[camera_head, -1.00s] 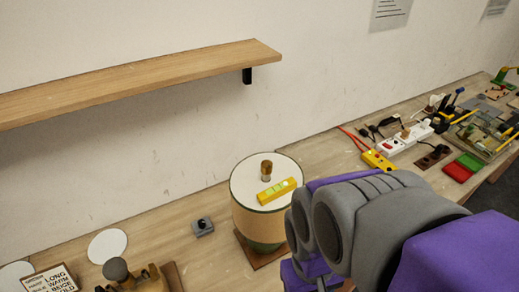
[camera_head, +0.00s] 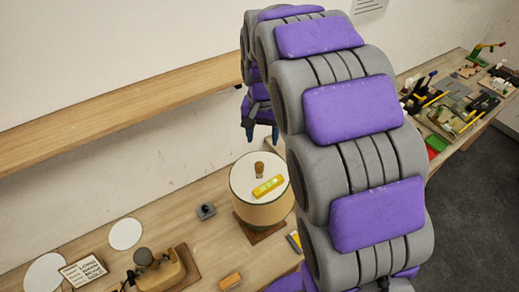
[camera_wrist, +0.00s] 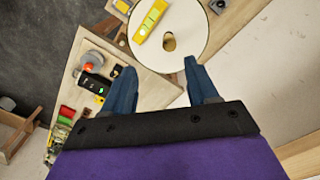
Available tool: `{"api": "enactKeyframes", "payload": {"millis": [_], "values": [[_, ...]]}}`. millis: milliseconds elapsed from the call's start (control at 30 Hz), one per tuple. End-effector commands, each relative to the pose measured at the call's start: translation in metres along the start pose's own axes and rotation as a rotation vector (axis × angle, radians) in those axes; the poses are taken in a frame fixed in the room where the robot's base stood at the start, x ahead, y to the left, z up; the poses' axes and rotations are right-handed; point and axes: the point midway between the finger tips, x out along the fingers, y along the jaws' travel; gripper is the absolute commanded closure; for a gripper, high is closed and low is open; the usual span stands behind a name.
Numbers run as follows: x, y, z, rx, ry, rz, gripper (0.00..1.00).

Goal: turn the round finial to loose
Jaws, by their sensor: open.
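The round finial (camera_head: 259,168) is a small brown knob standing upright on the white top of the drum-shaped lamp shade (camera_head: 262,212). In the wrist view the finial (camera_wrist: 169,42) is seen from above, near the middle of the white disc and beyond my fingertips. A yellow level (camera_head: 268,186) lies on the shade top beside the finial. My gripper (camera_head: 262,132) hangs above and behind the shade, pointing down. In the wrist view its two blue fingers (camera_wrist: 158,70) are spread apart with nothing between them. They do not touch the finial.
A wooden shelf (camera_head: 120,105) runs along the wall to the left of my gripper. A small grey box (camera_head: 206,211), white discs (camera_head: 125,234) and a sign (camera_head: 83,271) lie on the bench at left. Tools crowd the far right.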

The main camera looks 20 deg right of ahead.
Motion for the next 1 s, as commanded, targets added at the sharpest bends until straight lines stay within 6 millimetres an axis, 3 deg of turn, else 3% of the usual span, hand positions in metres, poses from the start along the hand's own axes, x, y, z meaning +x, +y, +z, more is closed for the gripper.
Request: {"api": "enactKeyframes", "payload": {"millis": [100, 367, 567, 1000], "values": [[-0.013, -0.011, -0.02, 0.026, 0.009, -0.006, 0.42], [-0.004, -0.017, -0.029, 0.041, 0.012, -0.01, 0.42], [0.027, -0.017, -0.029, 0.04, 0.009, -0.008, 0.42], [0.113, -0.018, -0.029, 0.039, 0.01, -0.009, 0.42]]}}
